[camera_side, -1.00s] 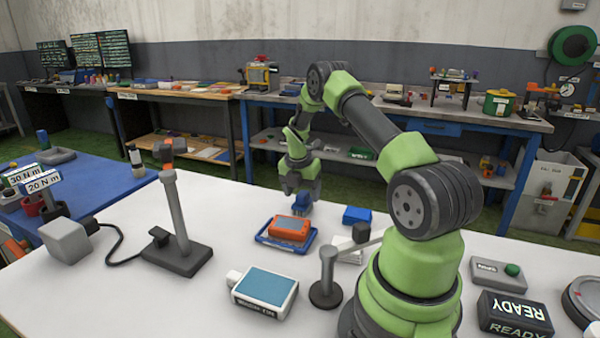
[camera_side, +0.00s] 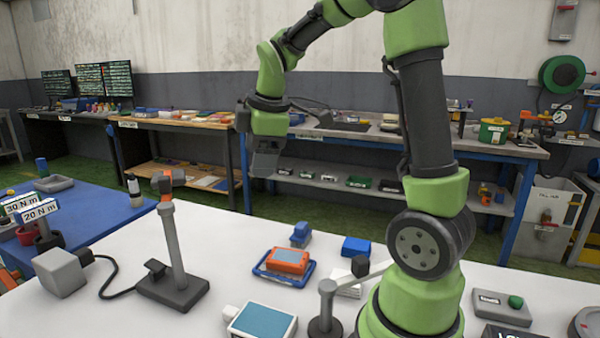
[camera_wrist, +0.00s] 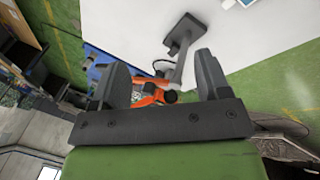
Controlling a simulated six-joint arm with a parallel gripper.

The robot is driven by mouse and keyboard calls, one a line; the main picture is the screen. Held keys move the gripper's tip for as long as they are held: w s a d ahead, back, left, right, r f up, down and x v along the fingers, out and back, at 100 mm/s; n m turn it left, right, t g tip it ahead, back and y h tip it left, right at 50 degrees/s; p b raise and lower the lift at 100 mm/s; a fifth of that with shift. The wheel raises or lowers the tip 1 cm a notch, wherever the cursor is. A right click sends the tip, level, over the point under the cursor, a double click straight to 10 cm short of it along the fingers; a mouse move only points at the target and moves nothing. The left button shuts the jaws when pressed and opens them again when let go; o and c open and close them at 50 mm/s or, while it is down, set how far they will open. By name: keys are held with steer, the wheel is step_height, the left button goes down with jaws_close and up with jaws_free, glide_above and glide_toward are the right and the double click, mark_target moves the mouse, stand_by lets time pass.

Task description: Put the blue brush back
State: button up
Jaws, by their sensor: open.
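A small blue item (camera_side: 301,234), which looks like the blue brush, stands on the white table behind the blue tray (camera_side: 262,266). It seems to sit upright in or on a blue-grey base; I cannot tell which. My gripper (camera_side: 264,172) is raised well above the table, up and left of the blue item, and apart from it. In the wrist view my gripper (camera_wrist: 160,70) shows two separated fingers with nothing held between them. The brush does not show in the wrist view.
An orange device (camera_side: 287,261) lies in the blue tray. A blue block (camera_side: 356,247) is to the right. A grey post on a stand (camera_side: 172,290) rises at left, and a small arm stand (camera_side: 325,325) is in front. The white table's left back is clear.

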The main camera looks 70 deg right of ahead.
steer(key=s+a+r+m+t+y, duration=0.1)
steer(key=s+a+m+t, duration=0.1)
steer(key=s+a+m, duration=0.4)
steer(key=s+a+r+m+t+y, duration=0.1)
steer(key=s+a+r+m+y, duration=0.1)
steer(key=s+a+m, duration=0.4)
steer(key=s+a, duration=0.1)
steer(key=a, duration=0.2)
steer(key=shift+s+r+t+y, duration=0.25)
steer(key=shift+s+t+y, duration=0.05)
steer(key=shift+s+t, duration=0.1)
